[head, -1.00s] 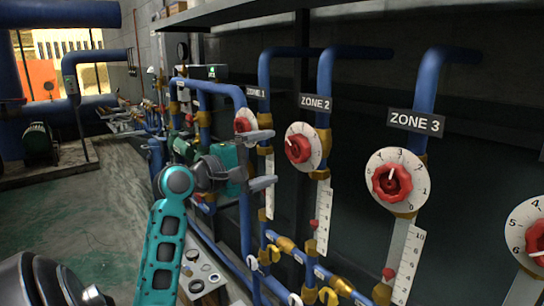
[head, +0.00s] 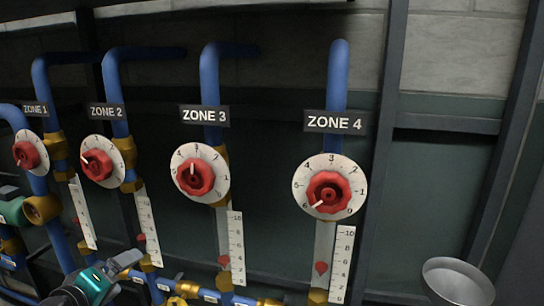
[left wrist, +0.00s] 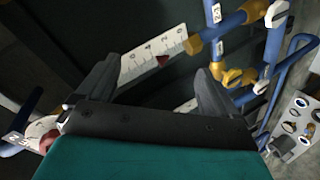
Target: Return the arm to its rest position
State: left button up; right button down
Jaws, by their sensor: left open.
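My left gripper (head: 122,274) is low at the left of the head view, in front of the blue pipes. Its teal body is partly cut off by the lower edge. In the left wrist view the two dark fingers of the left gripper (left wrist: 158,78) stand apart with nothing between them. A white scale with a red marker (left wrist: 162,60) lies beyond the fingers, and no contact shows. My right gripper is in neither current view.
Red valve knobs with white dials stand under the signs ZONE 1 (head: 36,110), ZONE 2 (head: 107,112), ZONE 3 (head: 205,115) and ZONE 4 (head: 335,122). White scales (head: 343,265) and brass fittings (head: 318,297) sit below them. A tray with rings (left wrist: 292,125) shows at the wrist view's right.

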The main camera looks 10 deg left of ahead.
pick_arm(q)
jog(key=s+d+f+m+g+h, duration=0.1)
jog(key=s+d+f+m, duration=0.6)
jog(key=d+f, duration=0.3)
jog(key=s+d+f+m+g+h, duration=0.1)
jog(key=s+d+f+m+g, duration=0.1)
jog(key=s+d+f+m, duration=0.5)
jog(key=s+d+f, duration=0.1)
jog(key=d+f, duration=0.2)
jog(key=shift+s+d, duration=0.2)
jog(key=shift+s, duration=0.1)
jog(key=shift+f, duration=0.1)
